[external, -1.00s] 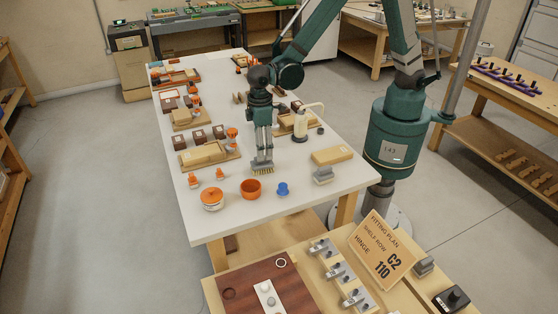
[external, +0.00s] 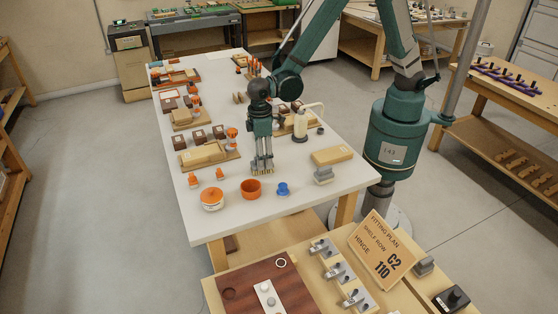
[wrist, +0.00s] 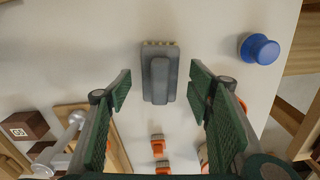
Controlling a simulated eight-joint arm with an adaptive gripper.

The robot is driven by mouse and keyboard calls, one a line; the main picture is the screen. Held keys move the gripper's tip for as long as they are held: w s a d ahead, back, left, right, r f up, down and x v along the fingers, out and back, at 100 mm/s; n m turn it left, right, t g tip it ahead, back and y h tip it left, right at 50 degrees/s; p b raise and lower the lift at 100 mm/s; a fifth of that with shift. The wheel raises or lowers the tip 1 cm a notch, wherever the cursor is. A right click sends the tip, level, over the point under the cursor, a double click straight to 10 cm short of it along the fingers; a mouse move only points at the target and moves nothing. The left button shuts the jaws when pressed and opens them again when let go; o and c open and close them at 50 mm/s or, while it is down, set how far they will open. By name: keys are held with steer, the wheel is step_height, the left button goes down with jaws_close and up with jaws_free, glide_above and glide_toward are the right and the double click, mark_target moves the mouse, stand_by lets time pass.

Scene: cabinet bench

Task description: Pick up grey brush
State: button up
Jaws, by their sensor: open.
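The grey brush (wrist: 159,80) is a grey block with a raised handle and a row of pale bristles along one end in the wrist view. In the external view its yellowish bristles (external: 262,172) show on the white table, and my fingers hide much of its body. My gripper (wrist: 160,85) is open, with one green-padded finger on each side of the brush. Clear gaps show between the fingers and the brush. In the external view my gripper (external: 262,165) points down right over the brush.
A blue knob (external: 282,189), an orange bowl (external: 251,189) and an orange lidded pot (external: 212,199) stand near the table's front. A grey block (external: 323,175) and a wooden block (external: 332,155) are to the right. A wooden tray (external: 208,155) is to the left.

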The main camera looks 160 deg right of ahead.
steer(key=shift+f, duration=1.5)
steer(key=shift+c, duration=0.4)
steer(key=c, duration=1)
